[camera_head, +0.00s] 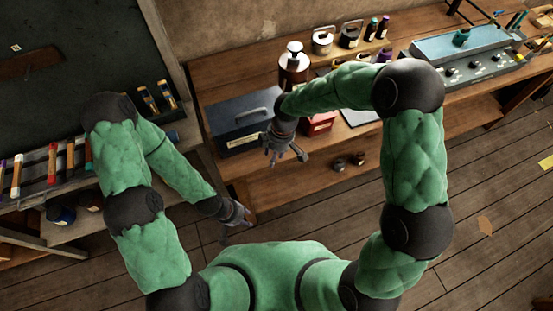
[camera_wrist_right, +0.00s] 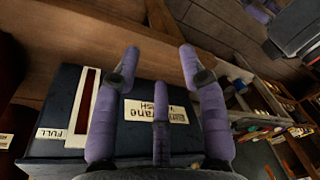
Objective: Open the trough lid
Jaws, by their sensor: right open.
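The trough (camera_head: 222,135) is a dark blue box on the wooden bench, with its lid (camera_head: 228,110) down on top. A grey bar handle (camera_head: 250,117) stands on the lid. In the right wrist view the trough's dark face (camera_wrist_right: 70,85) shows a pale printed label, a red strip and a "FULL" tag. My right gripper (camera_head: 284,155) is at the trough's front right; in its wrist view (camera_wrist_right: 158,60) the fingers are spread and empty, over the labelled face. My left gripper (camera_head: 235,214) hangs low, in front of the bench and apart from the trough; its finger opening is unclear.
A light blue control unit (camera_head: 465,45) sits farther right. A rack of coloured tubes (camera_head: 60,165) is at left.

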